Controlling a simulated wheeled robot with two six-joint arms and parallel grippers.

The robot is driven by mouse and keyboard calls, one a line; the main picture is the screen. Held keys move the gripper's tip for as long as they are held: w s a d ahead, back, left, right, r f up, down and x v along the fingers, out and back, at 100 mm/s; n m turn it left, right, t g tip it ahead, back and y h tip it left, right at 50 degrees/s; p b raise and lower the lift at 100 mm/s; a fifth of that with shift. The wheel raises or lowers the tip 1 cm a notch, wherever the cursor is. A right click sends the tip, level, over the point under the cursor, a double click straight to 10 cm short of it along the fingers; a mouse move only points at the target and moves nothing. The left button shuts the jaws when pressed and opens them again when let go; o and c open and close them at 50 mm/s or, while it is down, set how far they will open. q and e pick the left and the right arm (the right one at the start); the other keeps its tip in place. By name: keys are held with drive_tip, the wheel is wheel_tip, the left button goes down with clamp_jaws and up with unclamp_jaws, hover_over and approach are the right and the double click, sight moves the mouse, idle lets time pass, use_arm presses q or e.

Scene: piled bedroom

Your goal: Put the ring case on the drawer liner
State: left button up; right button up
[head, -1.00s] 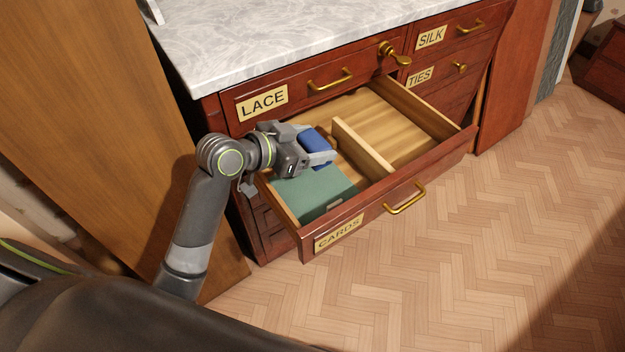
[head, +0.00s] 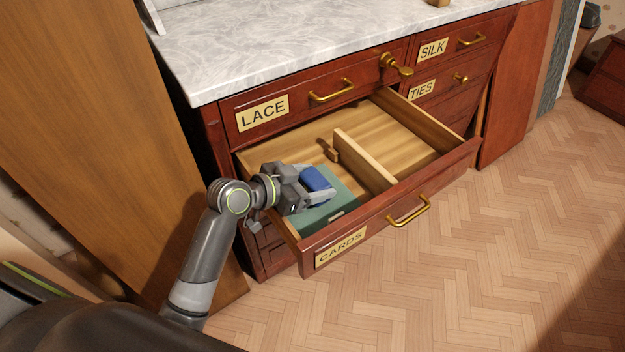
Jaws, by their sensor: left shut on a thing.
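The ring case (head: 315,179) is a small blue box. My left gripper (head: 318,187) is shut on it, in the left compartment area of the open CARDS drawer (head: 403,192). The drawer liner (head: 337,210) is a green sheet on the floor of that left compartment, towards the front. The gripper and the case are over the liner and cover part of it. I cannot tell whether the case touches the liner. My right gripper is out of view.
A wooden divider (head: 363,160) splits the drawer, with a small brown piece (head: 329,149) near its back end. The right compartment looks empty. The marble top (head: 290,40) and the LACE drawer (head: 300,100) are behind. A tall wooden panel (head: 90,140) stands left.

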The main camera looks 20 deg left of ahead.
use_arm(q)
drive_tip(key=shift+f, duration=0.45)
drive_tip(key=o, duration=1)
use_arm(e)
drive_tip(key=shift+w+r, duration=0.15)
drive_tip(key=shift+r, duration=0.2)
